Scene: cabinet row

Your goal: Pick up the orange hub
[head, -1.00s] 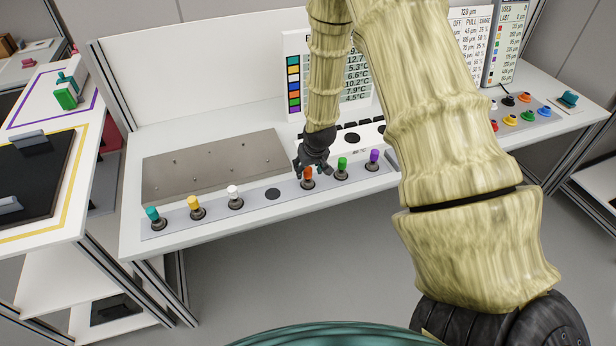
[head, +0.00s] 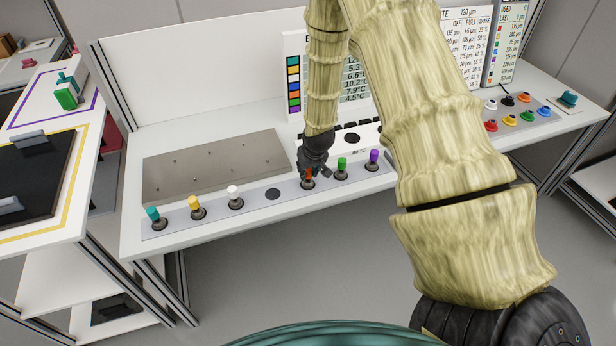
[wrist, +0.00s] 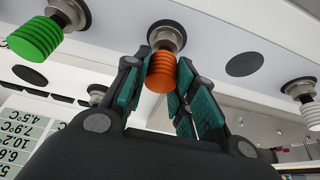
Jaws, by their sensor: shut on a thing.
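The orange hub (head: 309,174) sits upright on its grey base in the strip along the bench front, between a bare dark spot and the green hub (head: 342,164). My gripper (head: 314,172) is over it from above and hides part of it. In the wrist view the ribbed orange hub (wrist: 161,72) is between the two teal-padded fingers of my gripper (wrist: 160,85), which are shut on it. The hub still meets its metal base (wrist: 167,37).
The strip also holds teal (head: 153,216), yellow (head: 195,206), white (head: 234,196) and purple (head: 374,158) hubs. A dark round spot (head: 273,194) is vacant. A metal plate (head: 215,168) lies behind. A display board (head: 294,85) stands at the back.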

